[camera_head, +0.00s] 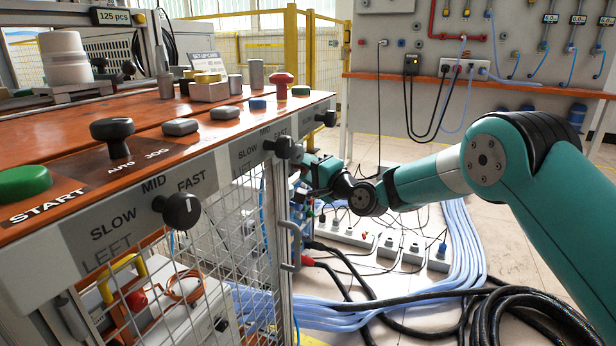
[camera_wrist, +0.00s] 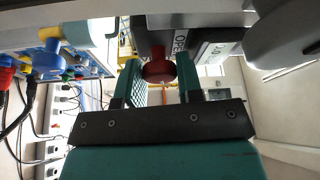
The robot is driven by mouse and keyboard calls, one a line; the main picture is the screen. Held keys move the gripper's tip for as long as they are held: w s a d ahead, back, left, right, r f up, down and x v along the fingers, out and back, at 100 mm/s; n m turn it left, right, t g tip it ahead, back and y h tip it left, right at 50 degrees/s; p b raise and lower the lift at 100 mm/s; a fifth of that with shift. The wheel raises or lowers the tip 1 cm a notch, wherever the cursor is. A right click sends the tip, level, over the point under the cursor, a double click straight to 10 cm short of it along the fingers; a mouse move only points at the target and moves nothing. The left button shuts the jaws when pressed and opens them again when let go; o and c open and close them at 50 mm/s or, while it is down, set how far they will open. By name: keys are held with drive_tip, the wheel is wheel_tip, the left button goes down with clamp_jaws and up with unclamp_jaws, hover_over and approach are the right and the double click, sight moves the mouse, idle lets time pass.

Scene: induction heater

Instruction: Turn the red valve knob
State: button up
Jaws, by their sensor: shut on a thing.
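The red valve knob (camera_wrist: 158,71) shows in the wrist view between the two teal fingers of my gripper (camera_wrist: 161,82). It sits just below a dark block lettered "OPEN". My gripper is shut on the knob, with one finger on each side of it. In the head view my teal arm reaches in from the right, and my gripper (camera_head: 312,170) is at the side of the orange-topped control console (camera_head: 150,112). The valve knob and my fingertips cannot be made out there, because the wrist and the console corner hide them.
Black selector knobs (camera_head: 181,210) stick out from the console front. A wire mesh panel (camera_head: 225,235) closes its lower side. Several plugs and cables lie close to my gripper. Power strips (camera_head: 385,245), blue hoses (camera_head: 462,245) and coiled black cable (camera_head: 520,315) lie on the floor below my arm.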

drive_tip(key=n+y+b, duration=0.1)
drive_tip(key=n+b, duration=0.3)
drive_tip(key=n+y+b, duration=0.2)
drive_tip(key=n+b, duration=0.2)
drive_tip(key=b, duration=0.1)
drive_tip(key=f+n+g+y+b, duration=0.1)
drive_tip(key=n+b, duration=0.2)
drive_tip(key=b, duration=0.2)
drive_tip(key=shift+d+n, duration=0.1)
drive_tip(key=shift+n, duration=0.3)
drive_tip(key=n+y+b, duration=0.1)
drive_tip(key=n+g+b, duration=0.1)
drive_tip(key=n, duration=0.1)
drive_tip(key=shift+w+r+n+g+y+b, duration=0.1)
drive_tip(key=shift+n+g+y+b, duration=0.2)
drive_tip(key=shift+y, duration=0.1)
drive_tip(key=shift+r+n+g+y+b, duration=0.1)
drive_tip(key=shift+n+g+y+b, duration=0.3)
drive_tip(key=shift+n, duration=0.8)
drive_tip(key=shift+r+n+g+y+b, duration=0.15)
drive_tip(key=shift+n+g, duration=0.45)
drive_tip(key=shift+n, duration=0.9)
drive_tip(key=o, duration=0.6)
drive_tip(key=shift+o, duration=0.2)
drive_tip(key=shift+d, duration=0.1)
drive_tip(key=b+v, duration=1.2)
drive_tip(key=v, duration=0.5)
drive_tip(key=shift+w+f, duration=0.15)
drive_tip(key=shift+f, duration=0.1)
